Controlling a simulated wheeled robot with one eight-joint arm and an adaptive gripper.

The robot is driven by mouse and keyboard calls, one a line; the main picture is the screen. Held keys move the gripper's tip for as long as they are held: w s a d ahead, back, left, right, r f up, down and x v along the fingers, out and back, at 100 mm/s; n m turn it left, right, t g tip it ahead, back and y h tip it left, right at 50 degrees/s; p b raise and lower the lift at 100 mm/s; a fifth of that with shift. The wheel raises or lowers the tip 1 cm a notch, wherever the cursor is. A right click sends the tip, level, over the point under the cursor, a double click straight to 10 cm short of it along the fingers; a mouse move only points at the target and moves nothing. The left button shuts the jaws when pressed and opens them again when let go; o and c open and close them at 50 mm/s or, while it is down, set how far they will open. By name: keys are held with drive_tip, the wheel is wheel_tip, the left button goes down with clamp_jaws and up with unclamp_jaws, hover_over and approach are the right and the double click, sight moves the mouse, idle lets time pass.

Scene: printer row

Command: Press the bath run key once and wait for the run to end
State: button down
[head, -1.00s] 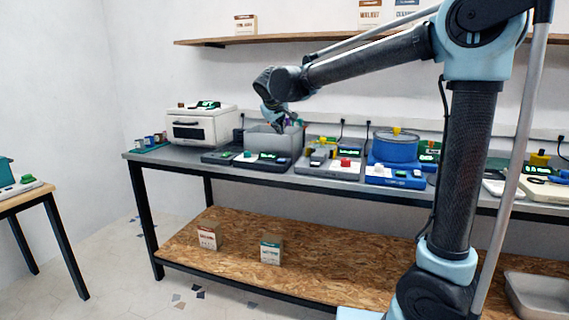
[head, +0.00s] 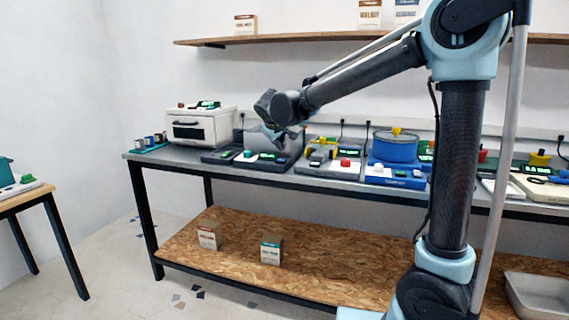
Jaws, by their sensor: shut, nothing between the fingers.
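A grey open tank (head: 258,137), which looks like the bath, stands on the bench with a dark front panel (head: 262,164). The panel carries a green-topped knob or key (head: 247,153) at its left and a lit green display (head: 267,156). Small keys at the panel's right are too small to read. My gripper (head: 277,143) is shut and empty, pointing down in front of the tank, above the panel's right half. It hides part of the tank. I cannot tell whether its tips touch anything.
A white oven-like box (head: 200,127) stands left of the tank. A unit with yellow and red parts (head: 328,157) and a blue round machine (head: 394,148) stand to the right. A shelf (head: 300,41) runs above. The floor at front left is mostly clear.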

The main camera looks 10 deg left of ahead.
sight(279, 160)
drive_tip(key=shift+f, duration=1.15)
drive_tip(key=shift+f, duration=0.2)
idle(0.6)
drive_tip(key=shift+f, duration=0.15)
drive_tip(key=shift+f, duration=0.35)
idle(0.7)
drive_tip(key=shift+r, duration=0.1)
idle(0.3)
drive_tip(key=shift+r, duration=0.65)
drive_tip(key=shift+r, duration=0.1)
drive_tip(key=shift+r, duration=2.4)
drive_tip(key=shift+d, duration=0.1)
